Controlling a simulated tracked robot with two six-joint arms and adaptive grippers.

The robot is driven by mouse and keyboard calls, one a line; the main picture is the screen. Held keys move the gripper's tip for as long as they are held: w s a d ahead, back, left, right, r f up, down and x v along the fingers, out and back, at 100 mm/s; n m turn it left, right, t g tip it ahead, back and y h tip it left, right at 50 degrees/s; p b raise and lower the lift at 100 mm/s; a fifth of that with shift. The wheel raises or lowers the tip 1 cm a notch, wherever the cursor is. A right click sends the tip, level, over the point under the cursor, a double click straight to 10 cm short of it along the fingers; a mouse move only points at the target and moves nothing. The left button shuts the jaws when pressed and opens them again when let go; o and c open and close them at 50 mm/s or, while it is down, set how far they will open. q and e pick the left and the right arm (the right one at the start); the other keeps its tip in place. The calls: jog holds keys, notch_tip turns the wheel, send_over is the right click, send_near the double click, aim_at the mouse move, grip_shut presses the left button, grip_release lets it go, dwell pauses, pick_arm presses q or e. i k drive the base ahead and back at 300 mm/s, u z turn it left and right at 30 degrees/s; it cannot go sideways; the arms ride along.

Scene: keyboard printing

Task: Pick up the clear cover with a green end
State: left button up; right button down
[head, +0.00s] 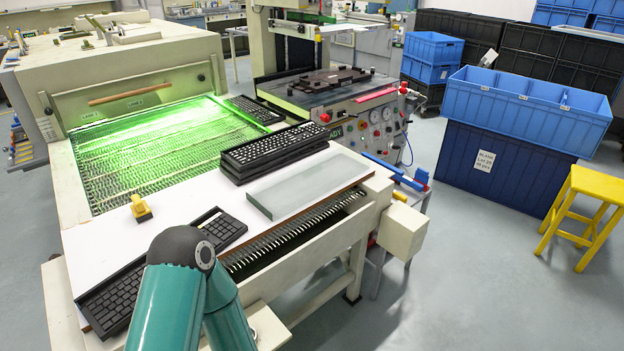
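A clear, flat rectangular cover (310,182) with pale greenish edges lies on the white work surface (178,206) at the front of the conveyor machine. It lies just right of a stack of black keyboards (272,150), close to the surface's right edge. Neither of my grippers is in view. Only a teal arm of mine with a black joint shows at the bottom, left of and nearer than the cover. Nothing touches the top of the cover.
A small yellow object (140,208) stands on the surface. A green-lit mesh belt (160,150) lies behind. Blue bins (530,100) and a yellow stool (588,205) stand right.

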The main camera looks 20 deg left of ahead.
aim_at(277, 197)
jog(key=u, duration=0.05)
jog(key=i, duration=0.9)
jog(key=z, duration=0.2)
jog(key=k, duration=0.9)
jog(key=u, duration=0.15)
jog(key=i, duration=0.55)
